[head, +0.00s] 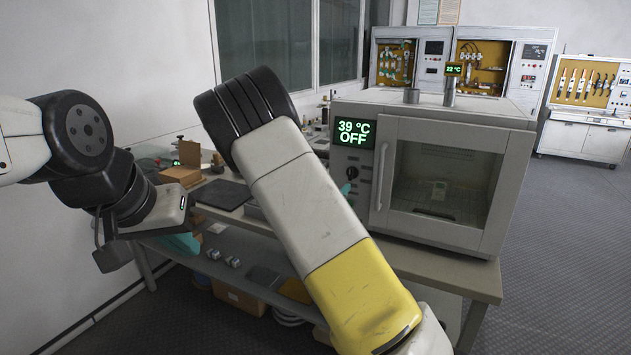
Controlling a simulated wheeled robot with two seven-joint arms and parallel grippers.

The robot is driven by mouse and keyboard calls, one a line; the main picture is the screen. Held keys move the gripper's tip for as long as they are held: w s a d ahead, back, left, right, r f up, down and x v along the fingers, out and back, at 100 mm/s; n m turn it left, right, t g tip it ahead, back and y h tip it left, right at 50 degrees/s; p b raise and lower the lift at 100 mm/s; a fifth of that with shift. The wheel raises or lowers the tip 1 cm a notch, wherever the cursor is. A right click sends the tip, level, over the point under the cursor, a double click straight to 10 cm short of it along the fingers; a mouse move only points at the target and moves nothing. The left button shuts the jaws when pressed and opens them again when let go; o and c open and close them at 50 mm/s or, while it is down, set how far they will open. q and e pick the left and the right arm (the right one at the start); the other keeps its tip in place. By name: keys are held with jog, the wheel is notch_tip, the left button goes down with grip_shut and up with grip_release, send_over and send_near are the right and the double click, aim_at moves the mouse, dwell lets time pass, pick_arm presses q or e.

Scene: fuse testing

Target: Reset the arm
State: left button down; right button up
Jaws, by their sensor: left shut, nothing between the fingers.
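My left arm comes in from the left edge, its forearm and black joints bent downward. My left gripper (112,256) hangs at the end of it, shut and empty, in front of the left end of the workbench. My right arm rises from the bottom right across the middle, with a yellow band, a grey link and a black elbow at the top. It covers part of the bench. My right gripper does not show.
A grey oven (449,182) with a closed glass door stands on the workbench (453,271); its display (354,133) reads 39 °C OFF. A small object shows dimly inside. Cardboard boxes (181,176) and a dark flat plate (222,194) lie left. Test panels (482,62) stand behind; floor at right is clear.

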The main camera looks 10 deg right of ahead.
jog(key=s+a+r+n+g+y, duration=0.25)
jog(key=s+y, duration=0.25)
jog(key=s, duration=0.3)
jog(key=s+a+r+n+g+y, duration=0.15)
jog(key=s+r+y, duration=0.25)
jog(key=s, duration=0.5)
jog(key=s+a+r+n+g+y, duration=0.1)
jog(key=s+a+r+g+y, duration=0.15)
jog(key=s+r+y, duration=0.4)
jog(key=s+d+f+n+g+h, duration=0.1)
jog(key=s, duration=0.6)
jog(key=s+d+f+n+g+h, duration=0.1)
jog(key=s+d+h, duration=0.1)
jog(key=s, duration=0.5)
jog(key=shift+d+f, duration=0.2)
jog(key=shift+f, duration=0.15)
jog(key=shift+h, duration=0.25)
